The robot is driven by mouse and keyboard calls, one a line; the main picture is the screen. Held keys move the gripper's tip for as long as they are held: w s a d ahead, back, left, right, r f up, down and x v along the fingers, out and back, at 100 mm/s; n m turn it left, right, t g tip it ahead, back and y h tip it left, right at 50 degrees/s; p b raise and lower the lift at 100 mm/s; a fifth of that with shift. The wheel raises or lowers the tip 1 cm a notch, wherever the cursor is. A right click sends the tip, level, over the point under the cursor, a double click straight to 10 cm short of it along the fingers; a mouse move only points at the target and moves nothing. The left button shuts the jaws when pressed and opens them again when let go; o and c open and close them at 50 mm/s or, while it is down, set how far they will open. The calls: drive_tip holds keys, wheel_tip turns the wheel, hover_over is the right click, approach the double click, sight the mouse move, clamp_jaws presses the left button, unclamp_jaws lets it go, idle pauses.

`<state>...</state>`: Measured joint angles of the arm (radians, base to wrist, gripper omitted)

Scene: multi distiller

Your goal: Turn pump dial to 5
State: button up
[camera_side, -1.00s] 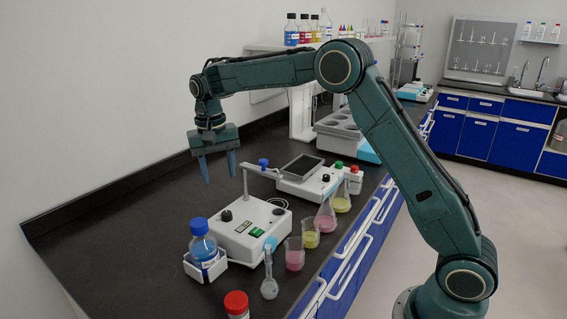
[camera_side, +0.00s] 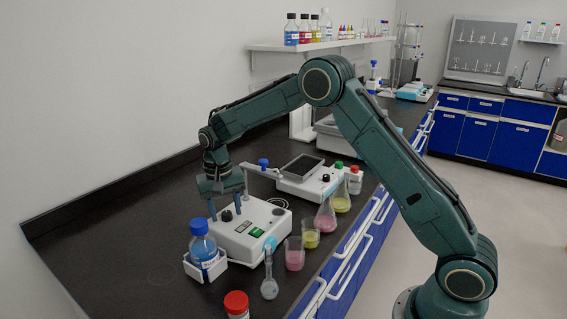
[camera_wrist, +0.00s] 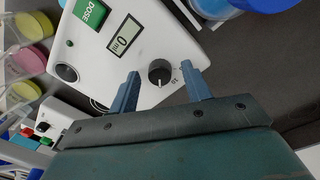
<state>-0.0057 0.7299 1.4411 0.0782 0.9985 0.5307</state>
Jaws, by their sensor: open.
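The pump (camera_side: 243,236) is a white box on the dark bench in the side view, with a green DOSE button (camera_wrist: 91,11) and a small display reading 0 ml (camera_wrist: 124,38). Its black dial (camera_wrist: 160,72) is a round knob with a light pointer mark. My gripper (camera_side: 226,212) is open, pointing down over the dial. In the wrist view the two blue fingers of my gripper (camera_wrist: 163,84) stand on either side of the dial, apart from it. I cannot tell whether the fingertips are level with it.
A blue-capped bottle (camera_side: 203,246) stands in a white holder left of the pump. Several flasks and beakers, one a pink beaker (camera_side: 294,255), line the bench front. A red-capped bottle (camera_side: 237,304) is nearest. A device with a dark plate (camera_side: 302,167) stands behind. The left bench is clear.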

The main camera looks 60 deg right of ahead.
drive_tip(key=shift+c, duration=0.2)
drive_tip(key=c, duration=1)
drive_tip(key=shift+o, duration=0.2)
drive_tip(key=shift+n, duration=0.3)
drive_tip(key=n, duration=0.8)
drive_tip(key=shift+n+t, duration=0.3)
drive_tip(key=shift+n, duration=0.1)
drive_tip(key=n, duration=0.4)
drive_tip(key=shift+n, duration=0.3)
drive_tip(key=n, duration=0.4)
drive_tip(key=shift+d, duration=0.1)
